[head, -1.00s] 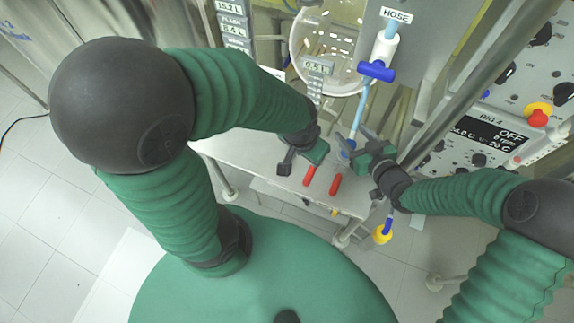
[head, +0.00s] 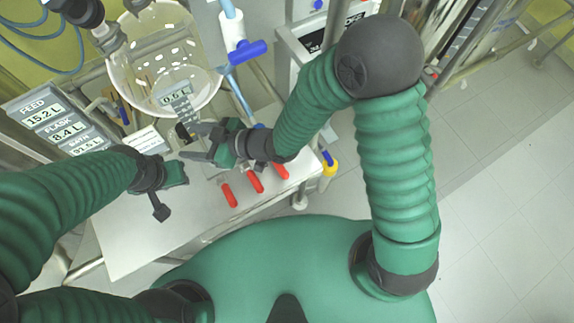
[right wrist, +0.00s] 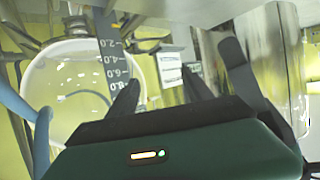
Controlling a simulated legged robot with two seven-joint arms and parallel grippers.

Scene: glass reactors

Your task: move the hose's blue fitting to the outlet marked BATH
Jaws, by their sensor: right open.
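The light blue hose (head: 239,94) hangs below a white block (head: 233,30) with a blue handle (head: 247,52) in the head view. A small blue part (head: 259,126), perhaps its fitting, shows beside my right wrist, mostly hidden behind it. My right gripper (head: 197,143) is open and empty, pointing left in front of the grey scale under the glass vessel. Its spread fingers (right wrist: 165,90) also show in the right wrist view, with nothing between them. My left gripper (head: 172,175) is over the bench at left; its jaws are unclear. No outlet marked BATH is readable.
A glass vessel (head: 168,60) stands behind my right gripper. A readout panel (head: 57,125) stands at left. A yellow part (head: 330,168) hangs right of the bench. Floor at right is clear.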

